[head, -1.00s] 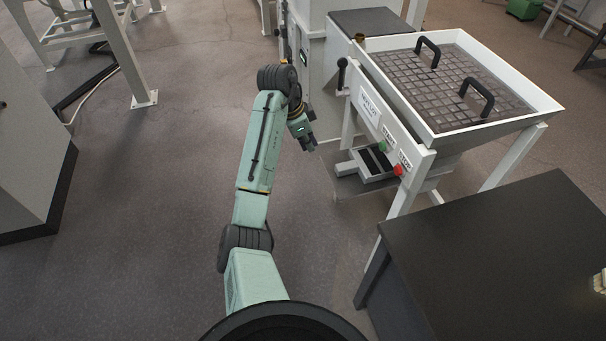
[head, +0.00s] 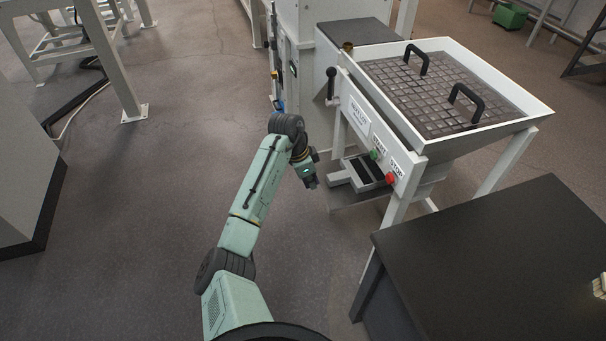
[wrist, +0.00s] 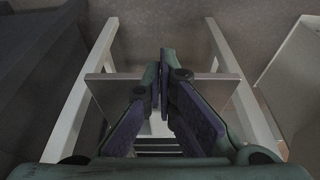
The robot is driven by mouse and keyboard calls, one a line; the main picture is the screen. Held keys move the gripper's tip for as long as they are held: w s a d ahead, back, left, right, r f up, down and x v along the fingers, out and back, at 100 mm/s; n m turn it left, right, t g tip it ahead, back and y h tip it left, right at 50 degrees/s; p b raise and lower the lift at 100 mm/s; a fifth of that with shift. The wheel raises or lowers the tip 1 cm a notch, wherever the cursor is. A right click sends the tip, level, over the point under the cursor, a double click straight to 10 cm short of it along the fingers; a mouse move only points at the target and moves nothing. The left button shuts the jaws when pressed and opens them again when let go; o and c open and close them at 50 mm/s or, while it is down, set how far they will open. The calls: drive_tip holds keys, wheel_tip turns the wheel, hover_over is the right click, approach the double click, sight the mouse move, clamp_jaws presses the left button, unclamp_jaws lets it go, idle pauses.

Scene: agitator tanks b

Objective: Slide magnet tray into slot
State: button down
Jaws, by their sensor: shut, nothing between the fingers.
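The magnet tray (head: 366,170) is a pale tray with dark bars and a light block-shaped handle at its left end. It sticks out on a shelf under the hopper, below the green and red buttons. In the wrist view, the tray's striped bars (wrist: 158,147) show below and between my fingers, partly covered by them. My gripper (head: 312,184) is just left of the tray's handle end, apart from it in the head view. In the wrist view my fingers (wrist: 164,82) are closed together with nothing held. The slot itself is hidden under the hopper.
The hopper (head: 540,112) holds a grid with two black handles. White legs (wrist: 232,75) flank the shelf. A black-topped table (head: 480,260) stands at the lower right, close to the hopper. The floor (head: 150,230) left of my arm is clear.

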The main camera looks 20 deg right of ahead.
sight(351, 173)
drive_tip(key=shift+d+r, duration=0.1)
drive_tip(key=shift+d, duration=1.1)
drive_tip(key=d, duration=1)
drive_tip(key=shift+w+d, duration=0.15)
drive_tip(key=shift+d, duration=0.2)
drive_tip(key=shift+a+p, duration=0.15)
drive_tip(key=shift+p, duration=0.2)
